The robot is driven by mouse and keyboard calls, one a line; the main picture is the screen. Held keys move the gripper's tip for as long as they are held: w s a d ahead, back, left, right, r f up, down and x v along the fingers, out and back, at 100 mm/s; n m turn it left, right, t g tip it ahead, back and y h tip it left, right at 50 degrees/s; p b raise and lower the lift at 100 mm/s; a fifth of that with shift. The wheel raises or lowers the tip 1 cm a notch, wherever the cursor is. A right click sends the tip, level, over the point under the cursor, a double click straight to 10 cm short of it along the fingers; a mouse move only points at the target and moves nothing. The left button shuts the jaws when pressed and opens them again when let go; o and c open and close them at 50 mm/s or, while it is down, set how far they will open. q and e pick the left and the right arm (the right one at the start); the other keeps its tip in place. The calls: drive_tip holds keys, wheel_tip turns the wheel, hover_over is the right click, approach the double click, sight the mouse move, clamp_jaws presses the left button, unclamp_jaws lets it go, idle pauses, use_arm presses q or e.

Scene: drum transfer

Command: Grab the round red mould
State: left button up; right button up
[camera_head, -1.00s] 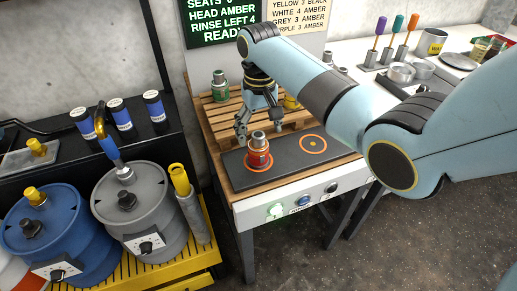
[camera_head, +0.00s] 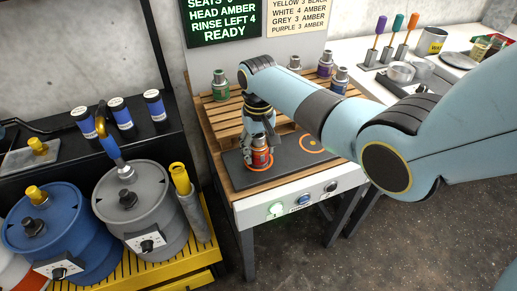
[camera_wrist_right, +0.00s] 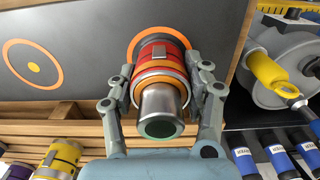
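The round red mould (camera_head: 261,157) stands upright in the orange ring at the left of a dark plate (camera_head: 240,179) on the bench. It has a red body and a silver neck. In the right wrist view the red mould (camera_wrist_right: 160,57) is between the two fingers, neck toward the camera. My right gripper (camera_head: 259,150) is lowered around it from above. In the right wrist view the right gripper's fingertips (camera_wrist_right: 160,65) lie against both sides of the mould, with no clear gap. My left gripper is not in view.
A second orange ring (camera_head: 312,143) on the plate is empty. A green-banded mould (camera_head: 220,87), a purple one (camera_head: 325,66) and a blue one (camera_head: 339,82) stand behind on wooden slats. A grey drum (camera_head: 140,207) and a blue drum (camera_head: 50,225) stand left of the bench.

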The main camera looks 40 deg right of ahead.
drive_tip(key=c, duration=0.9)
drive_tip(key=shift+r, duration=0.1)
